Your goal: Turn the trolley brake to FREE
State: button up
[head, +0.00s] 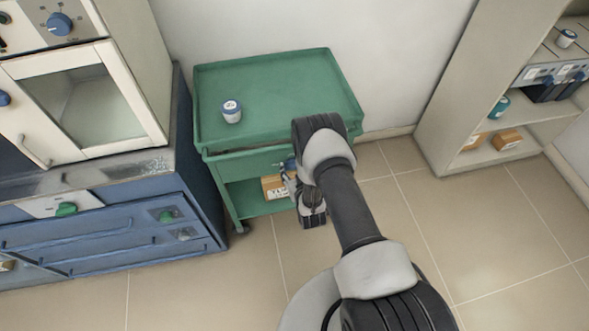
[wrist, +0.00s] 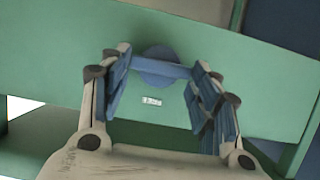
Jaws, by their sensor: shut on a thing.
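The green trolley (head: 270,62) stands against the wall in the head view. In the wrist view its green front panel (wrist: 260,85) carries a round blue brake knob (wrist: 155,55) with a straight grip bar. The bar lies nearly level across the picture, its ends at my two fingers. My gripper (wrist: 160,70) is shut on this knob. A small pale label (wrist: 152,101) sits beside the knob; its lettering is too small to read. In the head view my gripper (head: 289,180) is at the trolley front, and my arm hides most of the knob.
A white jar with a blue lid (head: 232,111) stands on the trolley top. A cardboard box (head: 272,188) is on its lower shelf. A furnace (head: 85,100) on a blue cabinet (head: 120,235) is at left. Shelving (head: 450,110) is at right. The tiled floor in front is clear.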

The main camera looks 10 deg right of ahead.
jog(key=c, duration=0.3)
jog(key=shift+d, duration=0.1)
jog(key=m+t+y, duration=0.1)
jog(key=m+y, duration=0.1)
jog(key=m, duration=0.2)
jog(key=d+f+m+t+y, duration=0.1)
jog(key=m+y, duration=0.1)
jog(key=m, duration=0.2)
jog(key=m+t+y, duration=0.1)
jog(key=m+y, duration=0.1)
jog(key=m, duration=0.3)
jog(key=shift+d+f+y, duration=0.15)
jog(key=shift+d+y, duration=0.05)
jog(key=shift+y, duration=0.2)
dwell(0.3)
jog(key=shift+w+m, duration=0.1)
jog(key=shift+m, duration=0.2)
jog(key=o, duration=1)
jog(key=shift+f, duration=0.1)
